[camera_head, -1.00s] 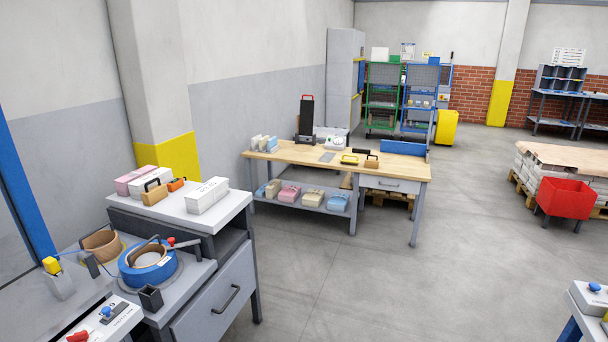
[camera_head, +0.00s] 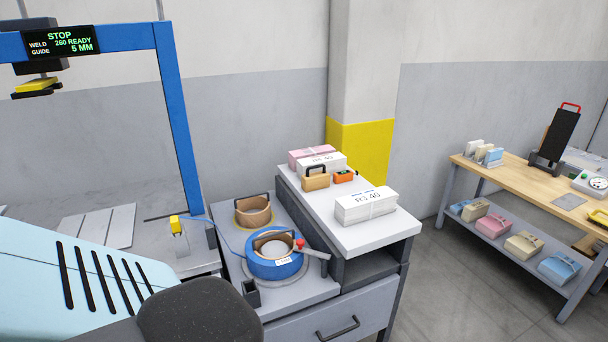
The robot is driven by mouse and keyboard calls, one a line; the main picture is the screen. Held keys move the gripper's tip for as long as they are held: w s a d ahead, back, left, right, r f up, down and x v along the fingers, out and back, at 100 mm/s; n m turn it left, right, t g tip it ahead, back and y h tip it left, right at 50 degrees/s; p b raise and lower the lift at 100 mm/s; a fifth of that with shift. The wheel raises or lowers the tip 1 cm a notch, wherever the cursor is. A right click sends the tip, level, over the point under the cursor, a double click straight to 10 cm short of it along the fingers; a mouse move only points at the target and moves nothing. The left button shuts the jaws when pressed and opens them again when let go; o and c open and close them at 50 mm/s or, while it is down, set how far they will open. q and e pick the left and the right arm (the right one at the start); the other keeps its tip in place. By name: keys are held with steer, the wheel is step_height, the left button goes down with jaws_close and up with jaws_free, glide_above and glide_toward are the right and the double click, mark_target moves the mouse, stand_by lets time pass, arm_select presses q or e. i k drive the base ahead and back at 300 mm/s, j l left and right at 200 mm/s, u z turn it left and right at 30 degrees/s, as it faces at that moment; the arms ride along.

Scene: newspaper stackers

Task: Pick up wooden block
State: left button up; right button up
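A small wooden block (camera_head: 316,182) with a black handle on top sits on the light top of the grey cabinet (camera_head: 400,234), near its back left. It is upright and touches or nearly touches an orange device (camera_head: 345,176) on its right. White and pink paper bundles stand just behind it. Neither of my grippers is in view, so nothing of mine is seen near the block.
A bundle marked R3.40 (camera_head: 366,206) lies at the cabinet's front right. A blue tape reel (camera_head: 276,262) and a brown roll (camera_head: 253,211) occupy the lower surface left. A wooden workbench (camera_head: 510,176) stands right, with grey floor between.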

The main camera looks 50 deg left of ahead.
mark_target(317, 180)
steer(key=i+l+u, duration=0.15)
steer(key=i+u, duration=0.25)
steer(key=i+l+u, duration=0.3)
steer(key=u, duration=0.15)
steer(key=i+l+u, duration=0.25)
steer(key=u, duration=0.15)
steer(key=i+l+u, duration=0.2)
steer(key=l+u, duration=0.25)
steer(key=l, duration=0.15)
